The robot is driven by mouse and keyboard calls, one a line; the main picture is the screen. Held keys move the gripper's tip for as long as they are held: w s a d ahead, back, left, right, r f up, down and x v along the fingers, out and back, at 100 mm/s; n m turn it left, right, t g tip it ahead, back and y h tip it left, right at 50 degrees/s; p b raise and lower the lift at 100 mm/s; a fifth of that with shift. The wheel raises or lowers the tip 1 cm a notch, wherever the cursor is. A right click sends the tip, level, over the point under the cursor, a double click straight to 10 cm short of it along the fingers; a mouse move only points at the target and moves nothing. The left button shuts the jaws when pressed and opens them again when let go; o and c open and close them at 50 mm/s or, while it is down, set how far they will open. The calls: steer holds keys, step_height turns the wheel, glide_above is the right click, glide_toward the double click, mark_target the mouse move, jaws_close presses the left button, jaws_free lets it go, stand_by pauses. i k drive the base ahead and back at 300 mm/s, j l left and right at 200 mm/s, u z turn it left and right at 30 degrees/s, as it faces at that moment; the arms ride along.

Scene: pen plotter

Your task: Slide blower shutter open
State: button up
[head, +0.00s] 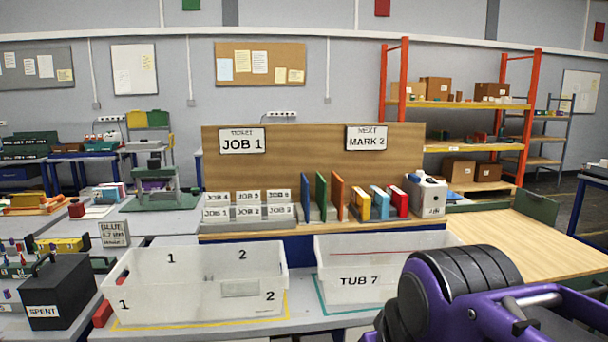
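I cannot make out a blower or its shutter with certainty in the head view. A pale grey box (426,194) with a dark knob or opening on top and a small label on its front stands at the right end of the wooden shelf; I cannot tell what it is. A large purple and black arm part, which looks like mine, fills the lower right corner. My gripper's fingers do not show.
Two white tubs, one marked 1 and 2 (195,299) and one marked TUB 7 (352,262), stand on the bench in front. A black SPENT box (57,292) is at left. Coloured binders (381,202) line the shelf. The wooden tabletop (510,240) at right is largely clear.

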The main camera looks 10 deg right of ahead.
mark_target(410, 187)
steer(key=i+l+z, duration=0.2)
steer(key=i+l, duration=0.15)
steer(key=l, duration=0.25)
steer(key=i+l+z, duration=0.2)
steer(key=i+l, duration=0.15)
steer(key=l, duration=0.15)
